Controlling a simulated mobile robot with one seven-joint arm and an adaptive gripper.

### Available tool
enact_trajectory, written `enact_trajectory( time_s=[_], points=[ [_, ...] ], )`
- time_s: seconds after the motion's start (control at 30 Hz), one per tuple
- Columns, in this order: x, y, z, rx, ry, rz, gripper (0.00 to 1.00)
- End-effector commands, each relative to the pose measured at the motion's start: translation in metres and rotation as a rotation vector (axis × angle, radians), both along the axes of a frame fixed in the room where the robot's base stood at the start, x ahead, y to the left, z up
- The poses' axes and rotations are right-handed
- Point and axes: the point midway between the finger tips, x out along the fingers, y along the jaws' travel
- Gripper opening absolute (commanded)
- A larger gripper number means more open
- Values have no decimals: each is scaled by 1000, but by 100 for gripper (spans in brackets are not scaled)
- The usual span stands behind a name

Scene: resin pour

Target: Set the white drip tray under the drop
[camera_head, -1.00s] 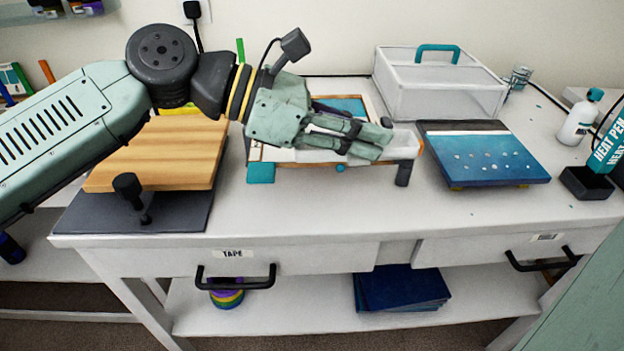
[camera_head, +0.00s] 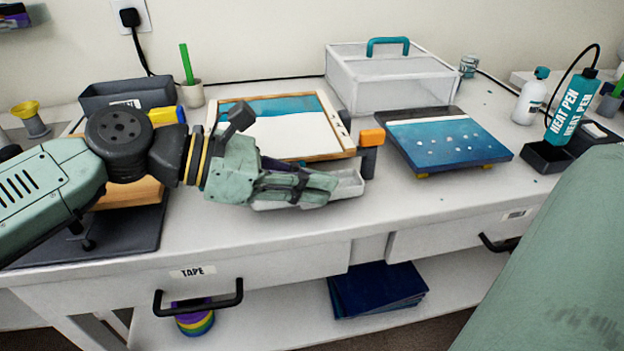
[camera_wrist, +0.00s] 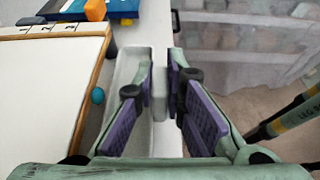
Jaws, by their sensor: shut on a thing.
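My gripper (camera_head: 325,190) is shut on the near wall of the white drip tray (camera_head: 349,186). The tray is a long, shallow trough at the table's front side, partly hidden by my fingers. In the wrist view the tray (camera_wrist: 127,72) runs beside the wooden frame, and its wall stands between my finger pads (camera_wrist: 160,92). A round teal drop (camera_wrist: 98,95) shows at the frame's tray-side edge, beside the tray in that view. The framed panel (camera_head: 285,135) carries white and blue. I cannot tell whether the tray touches the table.
A dark post with an orange top (camera_head: 370,145) stands just right of the tray. A blue panel (camera_head: 450,140) lies further right, with a clear lidded box (camera_head: 395,80) behind. The table's front edge (camera_wrist: 172,30) is close to the tray. Bare table lies front right.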

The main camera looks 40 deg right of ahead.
Motion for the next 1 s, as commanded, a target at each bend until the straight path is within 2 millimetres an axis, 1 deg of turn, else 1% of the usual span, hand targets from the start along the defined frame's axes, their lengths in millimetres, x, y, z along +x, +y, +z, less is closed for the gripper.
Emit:
enact_trajectory(
  time_s=[0.13, 0.7, 0.8, 0.83, 1.0],
  points=[
    [0, 0, 1, 0, 0, 0, 0],
    [0, 0, -12, -1, 0, 1, 0],
    [0, 0, -10, 0, 0, 1, 0],
    [0, 0, -10, 0, 0, 1, 12],
    [0, 0, -10, 0, 0, 0, 23]
  ],
)
